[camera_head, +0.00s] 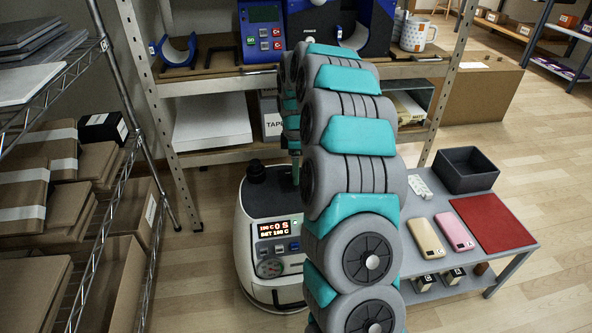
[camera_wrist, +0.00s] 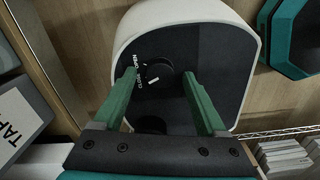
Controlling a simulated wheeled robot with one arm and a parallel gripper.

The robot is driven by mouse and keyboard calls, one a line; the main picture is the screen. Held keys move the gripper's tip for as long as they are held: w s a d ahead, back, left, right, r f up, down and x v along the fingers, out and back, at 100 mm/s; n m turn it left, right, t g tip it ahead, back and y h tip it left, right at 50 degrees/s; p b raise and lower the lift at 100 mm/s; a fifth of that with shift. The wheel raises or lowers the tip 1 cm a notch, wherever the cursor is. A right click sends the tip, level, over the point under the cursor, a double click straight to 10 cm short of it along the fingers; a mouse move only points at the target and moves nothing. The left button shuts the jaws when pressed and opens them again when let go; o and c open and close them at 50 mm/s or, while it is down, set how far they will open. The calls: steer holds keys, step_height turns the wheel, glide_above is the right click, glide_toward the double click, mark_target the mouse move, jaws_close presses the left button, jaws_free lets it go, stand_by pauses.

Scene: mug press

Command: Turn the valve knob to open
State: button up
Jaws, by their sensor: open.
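A round black knob (camera_wrist: 158,75) with a white pointer mark sits on the dark top of a white machine (camera_wrist: 248,35) in the wrist view. White lettering runs beside the knob, too small to read surely. My gripper (camera_wrist: 161,73) is open, with one green finger on each side of the knob. Gaps show between the fingers and the knob; whether they are level with it I cannot tell. In the head view the white machine (camera_head: 240,245) stands on the floor, with a lit display and a gauge. My arm hides my gripper there.
A metal shelf (camera_head: 205,88) with a blue press stands behind the machine. A wire rack (camera_head: 95,262) with cartons is at the left. At the right a low table (camera_head: 519,255) holds a dark bin (camera_head: 466,170), phones and a red mat. Another dark round part (camera_wrist: 150,125) lies below the knob.

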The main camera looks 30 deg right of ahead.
steer(key=shift+f, duration=0.3)
jaws_close()
stand_by(0.5)
